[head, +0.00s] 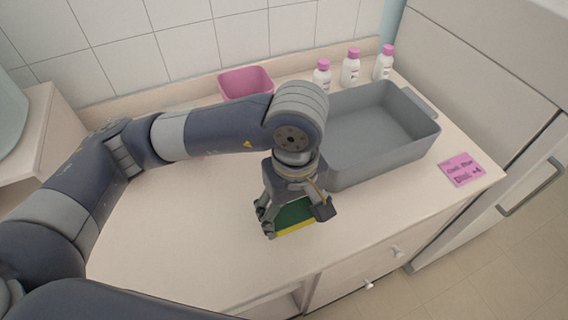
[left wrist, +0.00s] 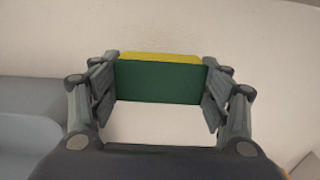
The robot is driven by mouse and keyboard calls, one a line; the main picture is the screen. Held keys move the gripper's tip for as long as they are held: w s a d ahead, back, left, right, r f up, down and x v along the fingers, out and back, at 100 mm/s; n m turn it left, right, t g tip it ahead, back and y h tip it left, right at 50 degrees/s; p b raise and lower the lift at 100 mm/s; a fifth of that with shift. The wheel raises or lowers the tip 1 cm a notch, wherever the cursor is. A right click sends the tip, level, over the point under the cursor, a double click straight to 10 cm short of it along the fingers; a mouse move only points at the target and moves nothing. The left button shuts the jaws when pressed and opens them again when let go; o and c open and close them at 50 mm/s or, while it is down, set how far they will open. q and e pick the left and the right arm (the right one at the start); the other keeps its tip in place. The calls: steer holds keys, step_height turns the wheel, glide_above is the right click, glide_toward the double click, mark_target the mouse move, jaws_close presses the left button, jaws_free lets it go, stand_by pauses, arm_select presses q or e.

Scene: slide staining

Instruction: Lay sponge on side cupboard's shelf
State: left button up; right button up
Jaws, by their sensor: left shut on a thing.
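A sponge with a green face and a yellow layer (head: 294,217) is held between the fingers of my left gripper (head: 292,212), over the counter in front of the grey basin. In the left wrist view the sponge (left wrist: 158,80) spans the gap between both fingers (left wrist: 160,92), with its green side towards the camera and the yellow along its top edge. Whether it touches the counter is hard to tell. My right gripper is not in view. An open compartment (head: 283,303) shows in the cupboard below the counter's front edge; its inside is mostly out of sight.
The grey basin (head: 424,134) stands right behind my left gripper. A pink container (head: 246,82) and several pink-capped bottles (head: 350,70) stand at the back. A pink card (head: 461,169) lies at right. The countertop (head: 185,245) is clear at front left.

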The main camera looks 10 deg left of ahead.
arm_select(q)
steer(key=w+a+p, duration=0.1)
steer(key=w+a, duration=0.1)
steer(key=w, duration=0.1)
steer(key=w+a+p, duration=0.1)
steer(key=w+a, duration=0.1)
steer(key=w, duration=0.1)
steer(key=w+a+f+p, duration=0.1)
steer(key=w+a, duration=0.1)
steer(key=w, duration=0.2)
steer(key=shift+a, duration=0.4)
step_height(320, 180, down, 3)
steer(key=shift+r+p, duration=0.1)
steer(key=shift+p, duration=0.75)
steer(key=shift+f, duration=0.4)
steer(key=shift+f+b, duration=0.25)
steer(key=shift+b, duration=0.05)
steer(key=o, duration=0.9)
steer(key=shift+r, duration=0.1)
steer(key=shift+o, duration=0.2)
